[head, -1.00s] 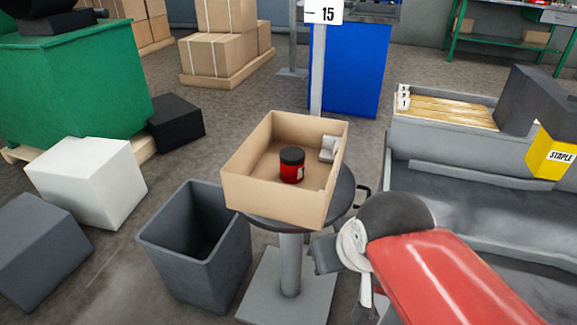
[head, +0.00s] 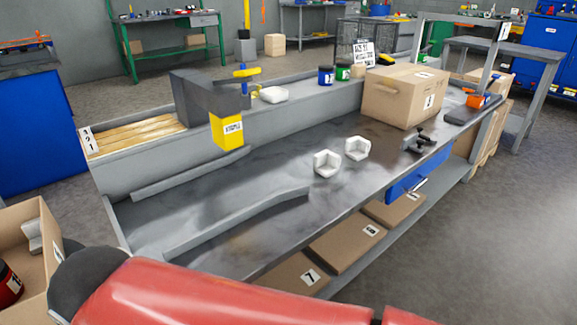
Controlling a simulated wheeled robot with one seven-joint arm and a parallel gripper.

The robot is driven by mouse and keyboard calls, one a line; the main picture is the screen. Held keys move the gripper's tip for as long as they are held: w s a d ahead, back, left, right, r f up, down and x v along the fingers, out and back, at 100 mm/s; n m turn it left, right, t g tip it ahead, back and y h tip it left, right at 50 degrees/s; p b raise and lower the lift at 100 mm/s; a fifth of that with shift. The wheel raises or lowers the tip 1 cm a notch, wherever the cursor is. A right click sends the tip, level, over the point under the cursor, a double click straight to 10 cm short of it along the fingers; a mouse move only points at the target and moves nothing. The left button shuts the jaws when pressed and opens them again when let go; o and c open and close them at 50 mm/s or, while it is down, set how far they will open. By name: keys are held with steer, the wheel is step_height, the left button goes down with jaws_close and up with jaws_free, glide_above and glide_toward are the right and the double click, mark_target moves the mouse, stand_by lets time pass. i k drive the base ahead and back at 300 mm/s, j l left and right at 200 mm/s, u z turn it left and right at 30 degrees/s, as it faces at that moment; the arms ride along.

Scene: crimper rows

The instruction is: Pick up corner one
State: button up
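Two small white corner pieces lie close together on the dark metal workbench (head: 240,215): a left one (head: 326,163) and a right one (head: 357,148). I cannot tell which is corner one. Another whitish piece (head: 34,236) stands against the inside wall of the open cardboard box (head: 35,295) at the lower left. My red arm crosses the bottom of the view, short of the corners. My gripper is outside the picture.
A red jar (head: 9,285) is in the open box. A closed carton (head: 405,95), a dark clamp-like tool (head: 419,143), a yellow staple unit (head: 226,132) and raised metal rails (head: 235,222) are on the bench. The bench surface around the corners is clear.

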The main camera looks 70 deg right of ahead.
mark_target(326, 163)
steer(key=z, duration=0.4)
steer(key=l+z, duration=0.1)
steer(key=z, duration=0.7)
steer(key=l+z, duration=0.15)
steer(key=z, duration=0.25)
steer(key=i+l, duration=0.15)
steer(key=l, duration=0.15)
steer(key=i+l+z, duration=0.1)
steer(key=l, duration=0.2)
steer(key=i+l, duration=0.15)
steer(key=l, duration=0.15)
